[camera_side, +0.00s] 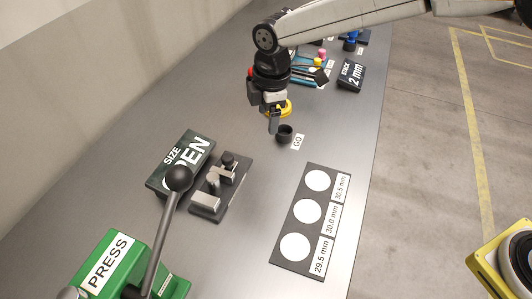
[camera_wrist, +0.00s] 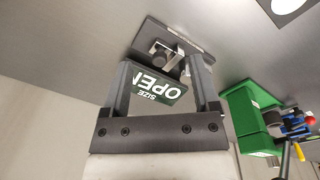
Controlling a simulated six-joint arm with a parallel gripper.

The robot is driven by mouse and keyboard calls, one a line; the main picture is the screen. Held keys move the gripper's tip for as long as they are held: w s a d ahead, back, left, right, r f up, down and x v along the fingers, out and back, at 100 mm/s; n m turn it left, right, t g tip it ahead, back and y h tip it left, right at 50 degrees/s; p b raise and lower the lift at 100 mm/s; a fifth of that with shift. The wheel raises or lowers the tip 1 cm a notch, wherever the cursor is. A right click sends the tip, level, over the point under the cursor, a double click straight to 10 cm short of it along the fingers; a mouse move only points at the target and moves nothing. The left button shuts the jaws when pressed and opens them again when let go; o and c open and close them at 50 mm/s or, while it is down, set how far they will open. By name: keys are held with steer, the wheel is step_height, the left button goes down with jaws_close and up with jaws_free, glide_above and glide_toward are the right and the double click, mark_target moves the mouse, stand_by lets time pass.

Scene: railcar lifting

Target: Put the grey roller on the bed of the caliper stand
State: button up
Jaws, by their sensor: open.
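My gripper (camera_side: 273,124) is open above the table, beside the black cup (camera_side: 284,134) at the GO label. In the wrist view its two fingers (camera_wrist: 158,75) are spread, with nothing held between them. The caliper stand (camera_side: 234,190) is a dark plate with metal blocks and a black knob, to the lower left of my gripper. It also shows beyond the fingers in the wrist view (camera_wrist: 190,40). A small grey upright piece (camera_side: 213,184) is between the stand's blocks. I cannot tell for certain whether it is the grey roller or part of the stand.
A display reading SIZE OPEN (camera_side: 176,154) is beside the stand. A green press (camera_side: 118,262) with a ball-topped lever (camera_side: 163,230) is at the lower left. A dark board with white circles (camera_side: 308,211) lies to the right. A STACK 2 mm sign (camera_side: 351,75) stands farther back.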

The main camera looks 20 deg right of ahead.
steer(key=s+d+f+m+t, duration=0.1)
steer(key=s+d+m, duration=0.7)
steer(key=d, duration=0.5)
steer(key=s+d+f+m+t, duration=0.1)
steer(key=s+d+f+m, duration=0.1)
steer(key=s+d+m, duration=0.7)
steer(key=s+d, duration=0.2)
steer(key=d, duration=0.3)
